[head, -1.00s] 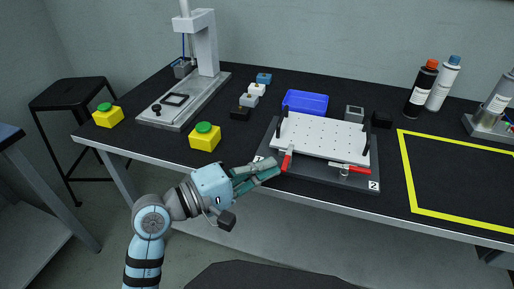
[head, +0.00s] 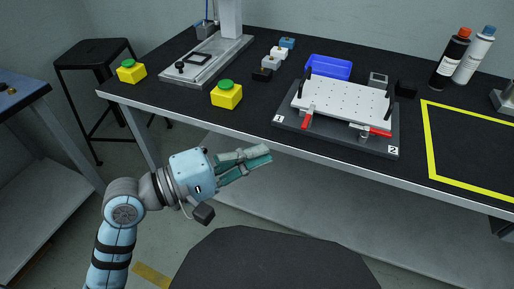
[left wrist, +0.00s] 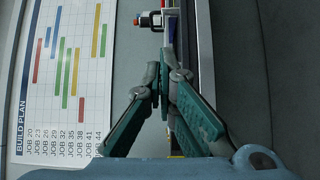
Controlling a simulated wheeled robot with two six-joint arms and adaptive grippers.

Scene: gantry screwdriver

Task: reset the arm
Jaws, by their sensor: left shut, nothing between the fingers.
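My left arm comes in from the lower left in the head view. Its left gripper (head: 258,158) has teal fingers and hangs in front of the table's front edge, apart from the fixture. In the left wrist view the left gripper's fingertips (left wrist: 165,82) meet, with nothing between them. The fixture (head: 290,122) is a dark base with a white perforated plate (head: 345,99) on the table. Its red clamp handles (head: 306,119) are at the front, between the labels 1 and 2. My right gripper is not in view.
The black table (head: 190,107) holds two yellow boxes with green buttons, (head: 226,95) one nearer the fixture, a blue bin (head: 329,67), a screwdriver stand (head: 207,60), small blocks and bottles (head: 451,58). A black stool (head: 92,53) stands at the left. The left wrist view shows a build plan chart (left wrist: 65,75).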

